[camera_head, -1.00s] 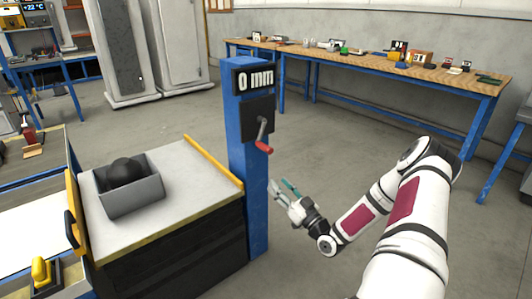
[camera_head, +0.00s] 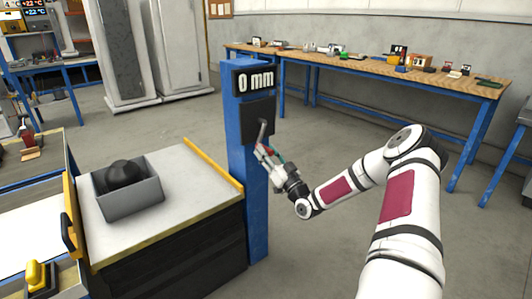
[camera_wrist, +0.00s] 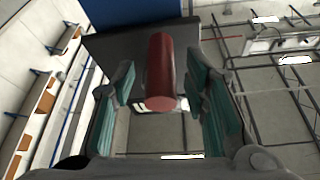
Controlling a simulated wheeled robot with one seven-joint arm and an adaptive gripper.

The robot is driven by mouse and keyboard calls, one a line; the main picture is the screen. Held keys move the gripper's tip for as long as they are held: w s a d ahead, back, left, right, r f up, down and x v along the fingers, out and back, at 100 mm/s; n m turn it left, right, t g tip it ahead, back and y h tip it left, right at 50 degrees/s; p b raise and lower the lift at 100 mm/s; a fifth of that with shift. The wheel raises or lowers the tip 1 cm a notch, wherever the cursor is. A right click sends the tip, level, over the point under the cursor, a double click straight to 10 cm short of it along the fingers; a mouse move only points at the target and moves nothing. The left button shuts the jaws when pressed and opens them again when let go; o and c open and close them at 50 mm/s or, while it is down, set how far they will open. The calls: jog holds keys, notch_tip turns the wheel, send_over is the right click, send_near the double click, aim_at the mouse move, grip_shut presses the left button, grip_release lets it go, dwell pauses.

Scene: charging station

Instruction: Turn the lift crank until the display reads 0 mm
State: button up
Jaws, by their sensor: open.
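The lift crank (camera_head: 262,130) is on a dark plate on the blue post (camera_head: 233,130), its arm pointing down. The display (camera_head: 255,80) at the top of the post reads 0 mm. My gripper (camera_head: 262,152) is at the lower end of the crank in the head view and largely hides the handle there. In the wrist view the red crank handle (camera_wrist: 160,75) lies between the two teal-padded fingers of my gripper (camera_wrist: 165,112). The fingers are open, with a gap on each side of the handle.
A lift table (camera_head: 185,205) carrying a grey bin (camera_head: 132,205) with a dark round object (camera_head: 122,173) stands left of the post. A long workbench (camera_head: 440,80) with small items is along the back wall. The floor right of the post is clear.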

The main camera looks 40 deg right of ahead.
jog(key=shift+w+r, duration=0.2)
jog(key=shift+w, duration=0.3)
grip_shut()
jog(key=shift+d+f+b, duration=0.1)
jog(key=shift+b, duration=0.2)
